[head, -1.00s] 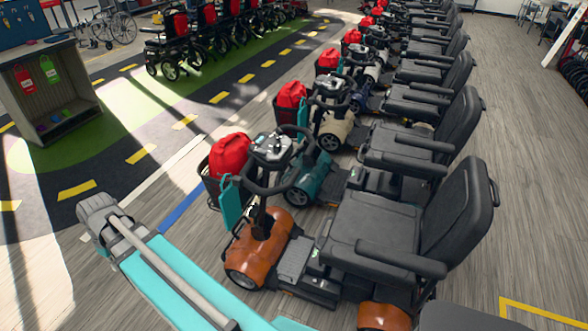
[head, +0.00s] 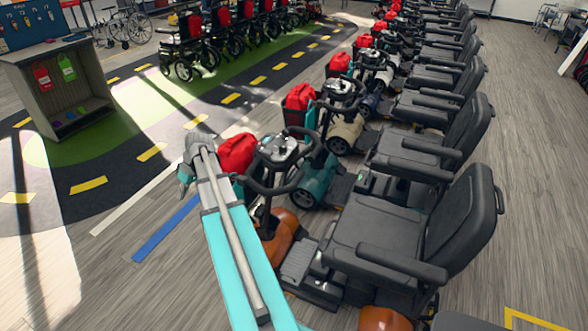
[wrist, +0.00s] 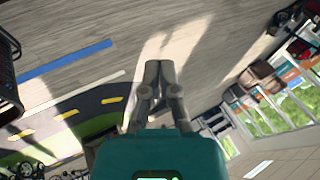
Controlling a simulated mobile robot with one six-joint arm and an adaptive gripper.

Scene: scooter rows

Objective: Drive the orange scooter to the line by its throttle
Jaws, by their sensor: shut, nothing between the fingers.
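The orange scooter (head: 284,229) stands nearest in the row, facing left, with a black seat (head: 374,239) and a dark control head (head: 278,148) with loop handlebars. Its throttle is too small to make out. A red bag (head: 236,152) sits at its front, partly behind my arm. A blue line (head: 166,228) lies on the floor to its left and also shows in the wrist view (wrist: 66,61). In the wrist view my gripper (wrist: 160,64) is shut and empty, over bare floor. In the head view my raised arm hides part of the scooter's front; the fingers are not clear there.
More scooters with red bags, including a teal one (head: 316,182), stand close behind the orange one. A white line (head: 130,205) runs beyond the blue line. A grey cubby (head: 58,88) stands at the left. The floor at lower left is clear.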

